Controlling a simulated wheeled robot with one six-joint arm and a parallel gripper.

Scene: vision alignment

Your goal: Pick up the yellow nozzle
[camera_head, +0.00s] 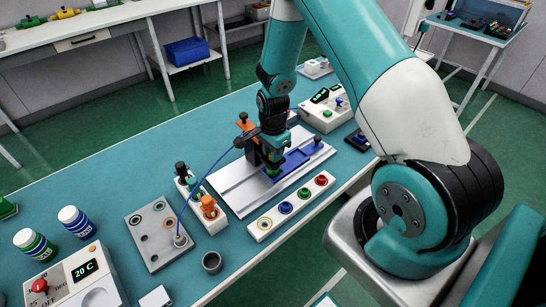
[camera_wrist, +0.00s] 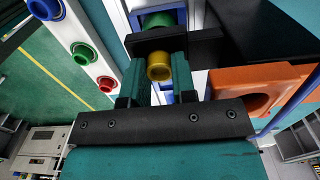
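The yellow nozzle (camera_wrist: 159,66) shows in the wrist view as a short, hollow cylinder between the teal fingers of my gripper (camera_wrist: 157,72). The fingers sit close against both its sides, and their contact faces are partly hidden. In the head view my gripper (camera_head: 270,163) is low over the blue fixture on the silver plate, and the yellow nozzle cannot be made out there. A green ring-shaped part (camera_wrist: 159,20) lies just beyond the yellow nozzle. On the white nozzle strip (camera_head: 274,217), the yellow-ringed place looks empty.
Blue (camera_head: 286,207), green (camera_head: 304,193) and red (camera_head: 321,180) nozzles sit in the strip. An orange part with a hole (camera_wrist: 255,98) is close at the right of my fingers. The silver plate (camera_head: 235,190) is under the arm. A grey block (camera_head: 150,228) lies to the left.

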